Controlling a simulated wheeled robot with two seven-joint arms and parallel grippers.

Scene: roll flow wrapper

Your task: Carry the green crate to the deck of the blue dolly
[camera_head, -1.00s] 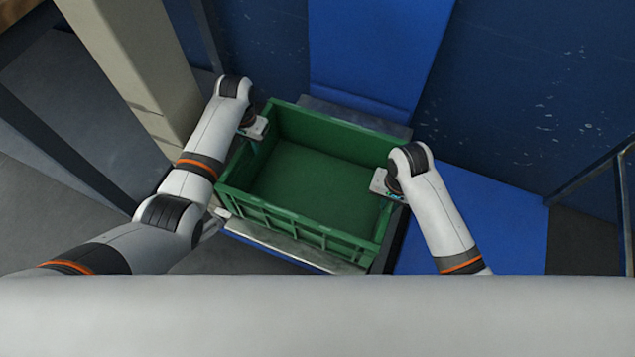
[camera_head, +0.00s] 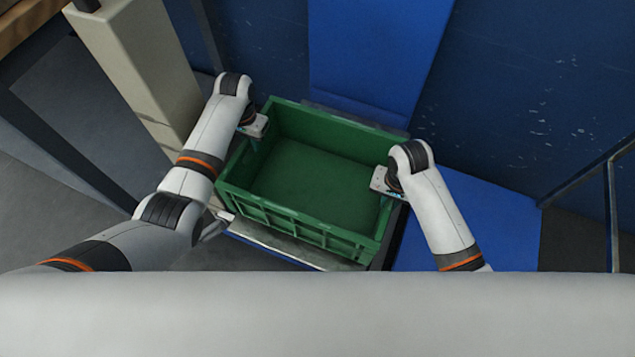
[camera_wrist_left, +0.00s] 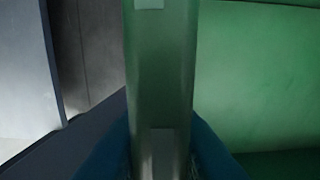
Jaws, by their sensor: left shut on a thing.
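The green crate (camera_head: 310,185) is open and empty inside, in the middle of the head view. My left gripper (camera_head: 252,130) is at its left rim; in the left wrist view the blue fingers (camera_wrist_left: 160,150) are shut on the green crate wall between them. My right gripper (camera_head: 385,185) is at the crate's right rim, with its fingertips mostly hidden. A grey metal surface (camera_head: 290,252) shows below the crate's near side. I cannot tell whether it is the blue dolly's deck, or whether the crate touches it.
A beige post (camera_head: 145,75) stands at the left behind my left arm. A dark blue wall (camera_head: 530,90) with a brighter blue panel (camera_head: 375,50) is behind the crate. Blue floor (camera_head: 490,220) lies to the right, with a dark metal frame (camera_head: 595,175) at the far right.

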